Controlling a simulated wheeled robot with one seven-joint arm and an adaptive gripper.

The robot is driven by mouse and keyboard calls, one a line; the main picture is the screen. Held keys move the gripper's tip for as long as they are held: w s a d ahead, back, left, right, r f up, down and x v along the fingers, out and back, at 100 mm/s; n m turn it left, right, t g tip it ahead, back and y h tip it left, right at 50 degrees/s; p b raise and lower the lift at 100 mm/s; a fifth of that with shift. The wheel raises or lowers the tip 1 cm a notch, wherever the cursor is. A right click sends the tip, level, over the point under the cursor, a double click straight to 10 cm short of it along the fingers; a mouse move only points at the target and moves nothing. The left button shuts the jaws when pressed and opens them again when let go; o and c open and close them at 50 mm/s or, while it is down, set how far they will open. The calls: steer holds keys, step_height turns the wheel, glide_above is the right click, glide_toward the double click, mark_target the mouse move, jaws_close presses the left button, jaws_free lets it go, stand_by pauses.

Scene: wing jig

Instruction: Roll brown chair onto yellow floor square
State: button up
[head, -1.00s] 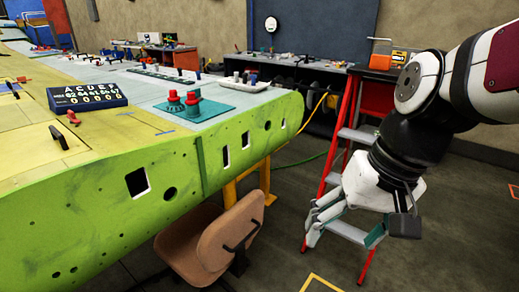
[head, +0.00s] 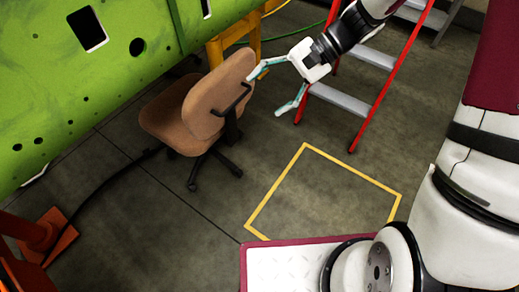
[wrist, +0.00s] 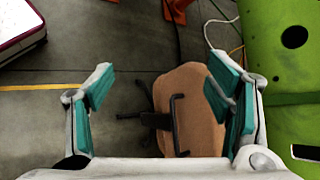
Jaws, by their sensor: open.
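The brown chair (head: 218,96) stands on the grey floor beside the green wing, with its backrest toward my gripper and a dark bar handle on the backrest. Its dark wheeled base shows beneath the seat. In the wrist view the chair (wrist: 195,100) and its bar handle lie between and beyond my fingers. My gripper (head: 268,92) is open and empty, just right of the backrest; whether a finger touches it I cannot tell. The yellow floor square (head: 352,172) is a painted outline, empty, to the right of the chair and nearer my base. One corner is hidden by my base.
The green wing (head: 60,60) overhangs the left side, close to the chair seat. A red stepladder (head: 385,85) stands behind the square. An orange stand (head: 45,235) and dark cable are at lower left. The floor between chair and square looks clear.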

steer(key=w+a+f+m+t+y+b, duration=0.1)
steer(key=w+f+m+y+b, duration=0.15)
steer(key=f, duration=0.45)
steer(key=w+a+f+m+y+b, duration=0.1)
steer(key=w+f+m+b, duration=0.1)
steer(key=w+f, duration=0.35)
steer(key=m+t+b, duration=1.1)
steer(key=m+t, duration=0.1)
steer(key=m, duration=0.3)
glide_toward(235, 141)
steer(key=v, duration=0.3)
steer(key=shift+d+f+y, duration=0.25)
steer(key=shift+d+f, duration=0.05)
steer(key=shift+f, duration=0.05)
steer(key=shift+a, duration=0.1)
steer(key=b+x, duration=0.4)
steer(key=x, duration=0.9)
steer(key=shift+w+a+r, duration=0.15)
steer(key=shift+w+a, duration=0.1)
steer(key=shift+w, duration=0.05)
jaws_close()
steer(key=shift+d, duration=0.1)
